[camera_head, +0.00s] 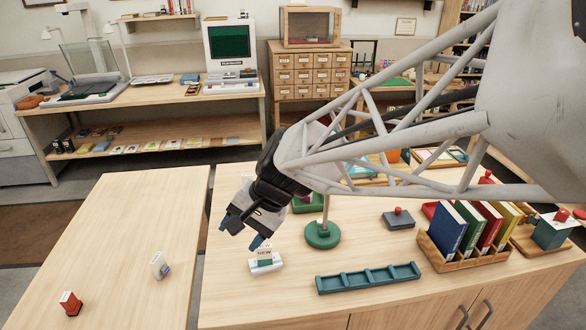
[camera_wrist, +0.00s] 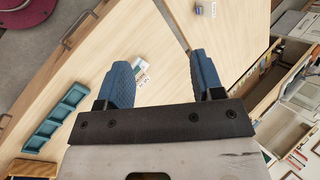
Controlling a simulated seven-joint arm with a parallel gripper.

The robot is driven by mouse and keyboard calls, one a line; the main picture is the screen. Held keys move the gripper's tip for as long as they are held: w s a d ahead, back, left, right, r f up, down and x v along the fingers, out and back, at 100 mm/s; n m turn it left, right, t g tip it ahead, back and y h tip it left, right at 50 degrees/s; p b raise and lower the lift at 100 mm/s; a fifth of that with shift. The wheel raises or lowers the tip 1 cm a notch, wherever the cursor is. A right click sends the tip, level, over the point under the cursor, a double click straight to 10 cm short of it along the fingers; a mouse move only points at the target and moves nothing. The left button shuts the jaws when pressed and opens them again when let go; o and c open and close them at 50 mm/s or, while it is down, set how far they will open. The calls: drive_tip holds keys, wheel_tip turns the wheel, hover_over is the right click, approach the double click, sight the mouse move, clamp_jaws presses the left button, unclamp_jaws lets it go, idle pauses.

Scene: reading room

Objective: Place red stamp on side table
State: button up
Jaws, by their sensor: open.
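A small red block (camera_head: 70,303), which looks like the red stamp, stands on the left pale wood table (camera_head: 125,215), near its front left. That table appears to be the side table. A whitish block with a blue-grey part (camera_head: 158,265) stands to its right on the same table. My gripper (camera_head: 246,233) is open and empty above the left end of the neighbouring desk (camera_head: 225,300). It hangs over a white and green "NEW" sign holder (camera_head: 265,262). In the wrist view, the open fingers (camera_wrist: 162,75) have nothing between them; the red block is not recognisable there.
The desk carries a teal divided tray (camera_head: 368,278), a round green stand base (camera_head: 322,235), a dark pad with a red knob (camera_head: 398,218) and a wooden book rack (camera_head: 480,258). A narrow gap separates the tables. The left table's middle and back are clear.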

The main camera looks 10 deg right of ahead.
drive_tip(key=s+d+r+n+t+h, duration=0.1)
drive_tip(key=s+d+n+h, duration=0.1)
drive_tip(key=s+d, duration=0.4)
drive_tip(key=s+d+r+n+t+h, duration=0.1)
drive_tip(key=s+d+h, duration=0.3)
drive_tip(key=d, duration=1.1)
drive_tip(key=shift+s+r+n+h, duration=0.4)
drive_tip(key=shift+s+r+n, duration=0.25)
drive_tip(key=shift+s, duration=0.55)
